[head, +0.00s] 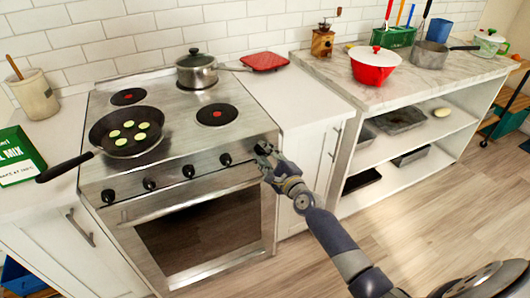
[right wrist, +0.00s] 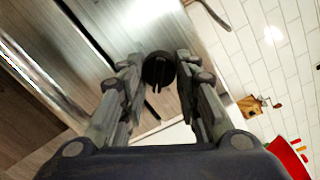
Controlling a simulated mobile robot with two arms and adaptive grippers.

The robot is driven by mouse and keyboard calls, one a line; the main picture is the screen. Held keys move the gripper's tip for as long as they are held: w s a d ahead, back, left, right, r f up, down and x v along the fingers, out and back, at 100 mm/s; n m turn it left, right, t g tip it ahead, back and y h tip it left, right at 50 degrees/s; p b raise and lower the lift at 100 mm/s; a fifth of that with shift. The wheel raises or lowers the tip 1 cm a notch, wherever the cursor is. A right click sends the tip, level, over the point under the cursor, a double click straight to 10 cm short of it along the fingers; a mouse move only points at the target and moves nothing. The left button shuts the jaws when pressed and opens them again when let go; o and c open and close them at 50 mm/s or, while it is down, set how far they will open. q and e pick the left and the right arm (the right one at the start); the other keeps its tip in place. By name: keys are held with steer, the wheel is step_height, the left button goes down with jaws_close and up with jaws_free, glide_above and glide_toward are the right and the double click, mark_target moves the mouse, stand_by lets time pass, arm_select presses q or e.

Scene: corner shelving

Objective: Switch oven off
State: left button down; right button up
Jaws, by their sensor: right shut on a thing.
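The steel oven (head: 205,232) stands under a cooktop with black knobs along its front panel. A dark glass door and long bar handle show below. My right gripper (head: 264,153) is at the right end of this panel, shut on the rightmost knob. In the right wrist view, this black knob (right wrist: 157,70) sits between the fingertips of the gripper (right wrist: 158,82). The other knobs, such as the one just left of my gripper (head: 226,160), are free. The held knob is mostly hidden in the head view. My left gripper is not in view.
A black pan (head: 126,134) with green-edged slices and a lidded steel pot (head: 197,72) stand on the cooktop. Red centres show on two bare burners. Right of the oven is a white cabinet (head: 312,150), then open shelves. The wooden floor ahead is clear.

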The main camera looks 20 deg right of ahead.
steer(key=n+p, duration=0.1)
steer(key=n, duration=0.3)
steer(key=shift+r+p, duration=0.2)
steer(key=shift+p, duration=0.2)
steer(key=n+p, duration=0.1)
steer(key=n, duration=0.2)
steer(key=shift+r+n+h, duration=0.1)
steer(key=shift+n+h, duration=0.2)
steer(key=shift+n, duration=0.1)
steer(key=n+p, duration=0.2)
steer(key=n, duration=0.1)
steer(key=shift+a+h, duration=0.1)
steer(key=shift+h, duration=0.2)
steer(key=n+p, duration=0.1)
steer(key=n, duration=0.2)
steer(key=shift+a+n, duration=0.1)
steer(key=shift+n, duration=0.2)
steer(key=n, duration=0.2)
steer(key=shift+n+h+p, duration=0.3)
steer(key=shift+p, duration=0.05)
steer(key=n, duration=0.2)
steer(key=shift+a+n, duration=0.1)
steer(key=shift+n, duration=0.2)
steer(key=n, duration=0.5)
steer(key=shift+a+h, duration=0.1)
steer(key=shift+h, duration=0.2)
steer(key=o, duration=1.1)
steer(key=shift+c, duration=0.2)
